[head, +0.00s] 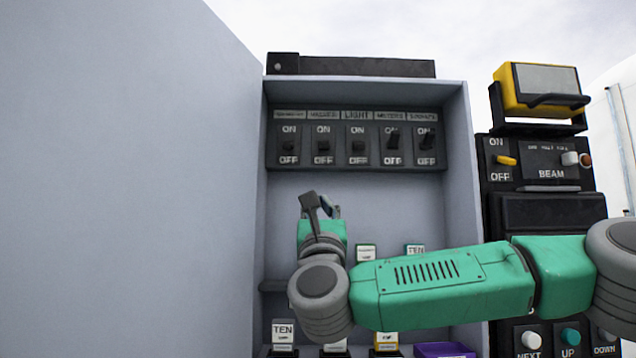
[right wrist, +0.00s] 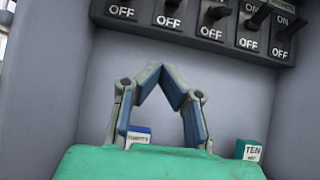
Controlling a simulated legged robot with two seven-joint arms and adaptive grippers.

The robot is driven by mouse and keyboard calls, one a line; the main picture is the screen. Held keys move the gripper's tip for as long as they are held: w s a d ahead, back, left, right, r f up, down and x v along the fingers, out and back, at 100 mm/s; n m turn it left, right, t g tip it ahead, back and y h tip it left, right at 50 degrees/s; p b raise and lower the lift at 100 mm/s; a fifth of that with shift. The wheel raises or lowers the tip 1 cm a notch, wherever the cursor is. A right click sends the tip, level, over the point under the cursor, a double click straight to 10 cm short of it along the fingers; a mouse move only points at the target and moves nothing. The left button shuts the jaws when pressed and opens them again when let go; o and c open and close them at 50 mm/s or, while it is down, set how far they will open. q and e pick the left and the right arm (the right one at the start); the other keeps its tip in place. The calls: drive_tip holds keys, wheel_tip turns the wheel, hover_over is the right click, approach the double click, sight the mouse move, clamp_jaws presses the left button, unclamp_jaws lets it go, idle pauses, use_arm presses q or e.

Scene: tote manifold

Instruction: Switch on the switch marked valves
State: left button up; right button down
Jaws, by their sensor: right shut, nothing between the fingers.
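A black switch panel (head: 356,165) with a row of several switches is at the top inside an open grey cabinet. The small labels are blurred; the second from the left (head: 323,146) may be the valves switch, and its lever looks down, toward OFF. The panel also shows at the top of the right wrist view (right wrist: 185,38). My right gripper (head: 322,203) is below the panel's left part, apart from it, pointing up. Its fingertips (right wrist: 162,70) meet, with nothing between them. My left gripper is not in view.
The cabinet's open door (head: 130,180) fills the left side. Small labelled boxes (head: 283,335) stand on the shelves below the panel. A BEAM control unit (head: 545,165) and a yellow lamp-like box (head: 540,88) are at right. The space between gripper and panel is clear.

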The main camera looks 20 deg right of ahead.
sight(322, 159)
drive_tip(key=p+x, duration=0.1)
drive_tip(key=x, duration=0.2)
drive_tip(key=d+p+x, duration=0.1)
drive_tip(key=x, duration=0.2)
drive_tip(key=p+x, duration=0.1)
drive_tip(key=x, duration=0.2)
drive_tip(key=shift+s+d+r, duration=0.1)
drive_tip(key=shift+s+d, duration=0.15)
drive_tip(key=shift+d, duration=0.05)
drive_tip(key=r, duration=0.1)
drive_tip(key=s+a+r+p, duration=0.1)
drive_tip(key=r, duration=0.1)
drive_tip(key=shift+s+a+r+p, duration=0.2)
drive_tip(key=shift+a+p, duration=0.1)
drive_tip(key=shift+p, duration=0.1)
drive_tip(key=shift+s+a+r, duration=0.1)
drive_tip(key=shift+r, duration=0.05)
drive_tip(key=shift+d, duration=0.55)
drive_tip(key=shift+g, duration=0.3)
drive_tip(key=shift+a, duration=0.45)
drive_tip(key=shift+r+g, duration=0.1)
drive_tip(key=shift+g, duration=0.2)
drive_tip(key=shift+s+d+r+g+y+p, duration=0.2)
drive_tip(key=shift+s+g+y+p, duration=0.1)
drive_tip(key=shift+g, duration=0.2)
